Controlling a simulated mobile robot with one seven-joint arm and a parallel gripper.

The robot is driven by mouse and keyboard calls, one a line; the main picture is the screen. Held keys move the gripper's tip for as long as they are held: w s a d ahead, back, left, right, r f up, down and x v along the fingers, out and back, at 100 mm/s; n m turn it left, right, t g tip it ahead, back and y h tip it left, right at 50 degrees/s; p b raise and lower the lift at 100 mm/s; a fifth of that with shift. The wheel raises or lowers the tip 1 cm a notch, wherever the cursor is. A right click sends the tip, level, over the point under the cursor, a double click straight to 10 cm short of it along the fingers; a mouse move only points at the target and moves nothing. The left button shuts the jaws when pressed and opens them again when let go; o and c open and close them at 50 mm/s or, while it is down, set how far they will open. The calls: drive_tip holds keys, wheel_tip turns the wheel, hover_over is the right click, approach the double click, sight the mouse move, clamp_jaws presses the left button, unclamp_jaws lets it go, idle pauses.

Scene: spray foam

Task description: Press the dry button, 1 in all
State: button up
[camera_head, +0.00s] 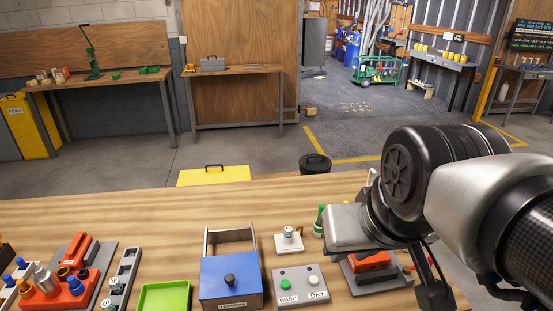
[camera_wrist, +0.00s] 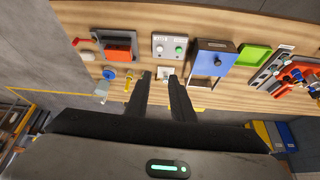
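The grey button box (camera_head: 299,290) stands on the wooden table in the head view, front centre. Its green button (camera_head: 286,285) is above the label WASH, and its pale button (camera_head: 313,281) is above the label DRY. In the wrist view the box (camera_wrist: 170,47) appears upside down, with the pale dry button (camera_wrist: 159,49) left of the green one (camera_wrist: 179,49). My gripper (camera_wrist: 160,76) has its two fingers apart with nothing held between them. It is away from the box, up and to its right in the head view, touching no button.
A blue box with a black knob (camera_head: 230,281) stands left of the button box, beside a green tray (camera_head: 164,297). A red tool on a grey base (camera_head: 371,264) is to the right, partly behind my arm.

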clamp_jaws()
idle(1.4)
